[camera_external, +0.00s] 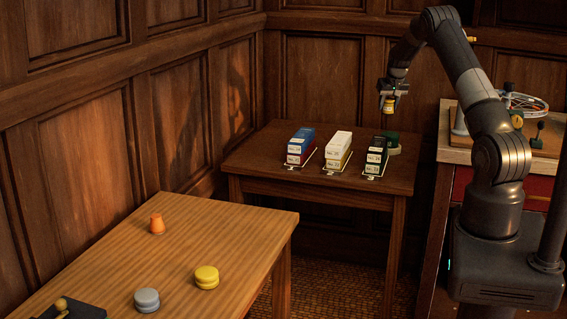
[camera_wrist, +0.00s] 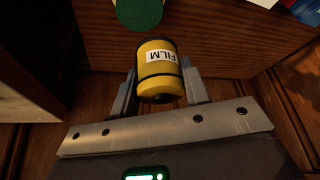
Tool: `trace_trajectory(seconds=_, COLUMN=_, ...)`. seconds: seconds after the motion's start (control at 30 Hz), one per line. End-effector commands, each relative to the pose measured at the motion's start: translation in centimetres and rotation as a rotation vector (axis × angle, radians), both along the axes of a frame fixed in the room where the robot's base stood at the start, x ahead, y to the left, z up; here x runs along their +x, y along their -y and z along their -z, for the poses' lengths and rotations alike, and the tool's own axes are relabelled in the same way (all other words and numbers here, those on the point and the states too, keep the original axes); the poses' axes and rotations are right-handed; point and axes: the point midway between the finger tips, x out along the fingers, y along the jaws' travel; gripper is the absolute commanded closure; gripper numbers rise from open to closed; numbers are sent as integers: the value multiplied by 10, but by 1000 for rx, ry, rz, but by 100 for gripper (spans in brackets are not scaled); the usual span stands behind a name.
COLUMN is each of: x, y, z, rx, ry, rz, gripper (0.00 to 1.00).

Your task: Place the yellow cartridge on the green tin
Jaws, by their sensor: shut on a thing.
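The yellow cartridge (camera_external: 388,105), with a white FILM label and black ends, is held in the air by my gripper (camera_external: 392,92). In the wrist view my gripper (camera_wrist: 158,88) has one finger on each side of the cartridge (camera_wrist: 157,73). The green tin (camera_external: 392,139) stands at the back right of the small dark table, partly behind dark green boxes. Its round green top (camera_wrist: 139,11) shows at the top edge of the wrist view, apart from the cartridge. In the external view the cartridge is above the tin, with clear air between them.
Stacks of blue-and-red (camera_external: 301,143), white-and-yellow (camera_external: 339,147) and dark green boxes (camera_external: 375,157) stand on the dark table (camera_external: 270,146). The near table (camera_external: 205,225) holds an orange piece (camera_external: 157,224), a yellow tin (camera_external: 206,277) and a grey tin (camera_external: 146,299). Panelled walls stand behind.

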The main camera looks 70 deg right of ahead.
Motion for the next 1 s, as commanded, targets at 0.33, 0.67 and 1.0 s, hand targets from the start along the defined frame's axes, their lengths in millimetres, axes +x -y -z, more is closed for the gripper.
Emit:
trace_trajectory(seconds=0.33, x=-15, y=8, z=34, rx=2, ry=-2, rz=25, gripper=80)
trace_trajectory(seconds=0.67, x=-15, y=8, z=75, rx=1, ry=-1, rz=25, gripper=80)
trace_trajectory(seconds=1.0, x=-15, y=8, z=81, rx=0, ry=-1, rz=25, gripper=80)
